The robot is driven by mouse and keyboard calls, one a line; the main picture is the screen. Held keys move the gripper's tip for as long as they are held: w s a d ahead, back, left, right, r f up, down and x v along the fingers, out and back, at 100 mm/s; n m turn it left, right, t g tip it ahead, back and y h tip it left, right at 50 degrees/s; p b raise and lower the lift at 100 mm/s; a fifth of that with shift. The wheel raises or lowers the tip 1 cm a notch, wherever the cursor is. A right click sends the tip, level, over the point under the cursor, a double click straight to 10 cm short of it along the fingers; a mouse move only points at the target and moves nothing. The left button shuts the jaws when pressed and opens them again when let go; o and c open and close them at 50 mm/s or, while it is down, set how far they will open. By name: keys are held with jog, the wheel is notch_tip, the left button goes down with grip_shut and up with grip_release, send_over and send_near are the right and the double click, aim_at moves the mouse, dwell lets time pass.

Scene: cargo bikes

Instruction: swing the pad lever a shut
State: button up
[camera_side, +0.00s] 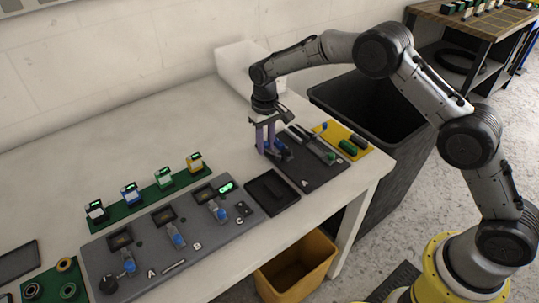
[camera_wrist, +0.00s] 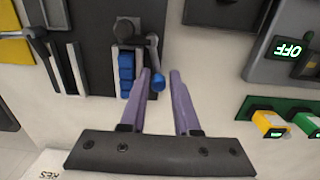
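The pad lever a is a thin grey lever with a blue tip (camera_wrist: 157,82) on the dark panel (camera_side: 322,176) marked A. It stands beside a slot with blue blocks (camera_wrist: 126,72) and a round black knob (camera_wrist: 125,29) in the wrist view. My gripper (camera_side: 267,148) has purple fingers and is over the left end of this panel. The fingers are apart in the wrist view (camera_wrist: 160,72); the blue tip shows between them, close to the left finger. I cannot tell whether they touch. In the side view my fingers partly hide the lever.
A long grey panel (camera_side: 143,258) with several blue-handled levers lies to the left, with a green strip (camera_side: 147,191) behind it. A black tray (camera_side: 272,191) lies between the panels. A yellow board (camera_side: 327,132) is to the right. A dark bin (camera_side: 350,165) stands beyond the table edge.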

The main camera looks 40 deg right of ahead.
aim_at(266, 142)
jog(key=shift+w+d+r, duration=0.1)
jog(key=shift+d+r, duration=0.2)
jog(key=shift+r, duration=0.15)
jog(key=shift+a+r, duration=0.15)
jog(key=shift+r, duration=3.25)
